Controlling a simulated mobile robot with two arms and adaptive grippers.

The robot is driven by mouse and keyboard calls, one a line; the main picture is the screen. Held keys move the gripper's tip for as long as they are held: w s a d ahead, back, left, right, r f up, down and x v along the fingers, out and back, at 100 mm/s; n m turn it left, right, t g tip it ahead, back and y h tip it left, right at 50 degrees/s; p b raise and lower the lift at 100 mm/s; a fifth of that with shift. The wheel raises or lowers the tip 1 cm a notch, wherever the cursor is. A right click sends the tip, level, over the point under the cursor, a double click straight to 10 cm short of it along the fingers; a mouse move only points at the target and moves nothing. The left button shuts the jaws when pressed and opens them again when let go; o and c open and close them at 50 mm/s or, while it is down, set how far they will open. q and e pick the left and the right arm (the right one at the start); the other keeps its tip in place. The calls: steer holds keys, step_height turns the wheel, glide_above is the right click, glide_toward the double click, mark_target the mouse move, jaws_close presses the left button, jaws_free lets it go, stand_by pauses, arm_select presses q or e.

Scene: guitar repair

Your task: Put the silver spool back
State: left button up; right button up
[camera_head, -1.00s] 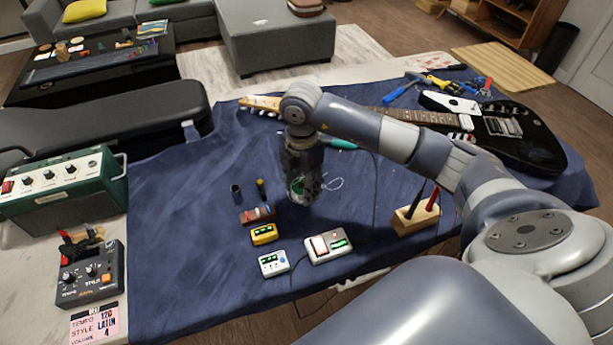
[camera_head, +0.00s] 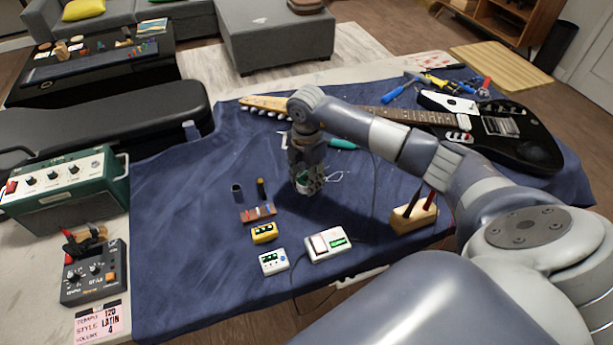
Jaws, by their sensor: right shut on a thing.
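My right gripper (camera_head: 307,187) hangs over the blue cloth, near the middle of the work table, pointing down. It is shut on a small, partly hidden thing, which looks like the silver spool (camera_head: 303,179); a green and pale patch shows between the fingers. A thin pale wire loop (camera_head: 336,176) shows just right of the fingers. I cannot tell whether the held thing touches the cloth. My left gripper is not in view.
Small devices, including a yellow box (camera_head: 264,233), lie in front. A wooden block (camera_head: 413,216) with probes stands right; a black guitar (camera_head: 515,150) lies behind. The cloth's left is clear.

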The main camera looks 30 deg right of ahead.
mark_target(306, 178)
steer(key=shift+f, duration=0.2)
steer(key=o, duration=1.1)
steer(key=shift+r, duration=0.1)
step_height(306, 178, up, 12)
steer(key=shift+r+b, duration=0.15)
steer(key=shift+b, duration=0.45)
